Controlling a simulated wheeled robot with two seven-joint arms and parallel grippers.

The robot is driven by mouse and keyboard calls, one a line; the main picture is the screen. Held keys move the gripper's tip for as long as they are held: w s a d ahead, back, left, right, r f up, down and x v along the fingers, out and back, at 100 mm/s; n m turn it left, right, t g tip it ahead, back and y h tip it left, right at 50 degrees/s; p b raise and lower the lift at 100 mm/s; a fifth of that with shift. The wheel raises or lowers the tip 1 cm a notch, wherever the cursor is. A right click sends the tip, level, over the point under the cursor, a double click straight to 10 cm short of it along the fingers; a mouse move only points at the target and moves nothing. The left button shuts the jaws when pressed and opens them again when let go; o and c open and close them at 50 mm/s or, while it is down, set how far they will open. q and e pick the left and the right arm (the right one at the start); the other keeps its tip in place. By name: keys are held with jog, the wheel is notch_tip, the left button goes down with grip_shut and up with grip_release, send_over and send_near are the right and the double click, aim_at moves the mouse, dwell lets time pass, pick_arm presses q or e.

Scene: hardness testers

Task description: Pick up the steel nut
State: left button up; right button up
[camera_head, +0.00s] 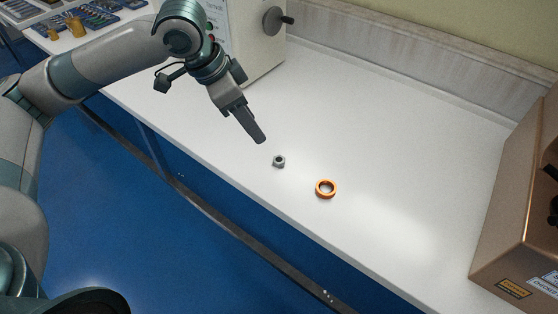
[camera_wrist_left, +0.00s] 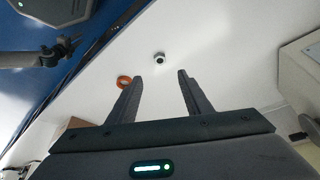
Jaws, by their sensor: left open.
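The steel nut (camera_head: 279,161) is a small grey ring-like piece lying on the white table. In the left wrist view the nut (camera_wrist_left: 159,57) lies beyond my fingertips, between their lines. My left gripper (camera_head: 260,138) is above the table, up and to the left of the nut in the head view, and apart from it. In the left wrist view the two fingers of the gripper (camera_wrist_left: 160,75) are spread with nothing between them.
An orange ring (camera_head: 326,188) lies on the white table (camera_head: 400,150) to the right of the nut. A brown machine (camera_head: 515,200) stands at the right and a pale machine (camera_head: 250,40) at the back left. The table's front edge is close to the nut.

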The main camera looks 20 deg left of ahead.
pick_arm(q)
send_near(278, 160)
jog(key=shift+x, duration=1.05)
jog(key=shift+w+f, duration=0.1)
jog(key=shift+w, duration=0.05)
pick_arm(e)
jog(key=shift+s+r, duration=0.2)
jog(key=shift+r, duration=0.2)
pick_arm(q)
jog(key=shift+f, duration=0.15)
jog(key=x, duration=0.3)
jog(key=shift+d+f, duration=0.15)
jog(key=shift+f, duration=0.15)
jog(key=shift+w+d+f, duration=0.2)
jog(key=shift+w+f, duration=0.05)
jog(key=shift+f, duration=0.35)
pick_arm(e)
jog(key=shift+w, duration=0.5)
jog(key=shift+s, duration=0.3)
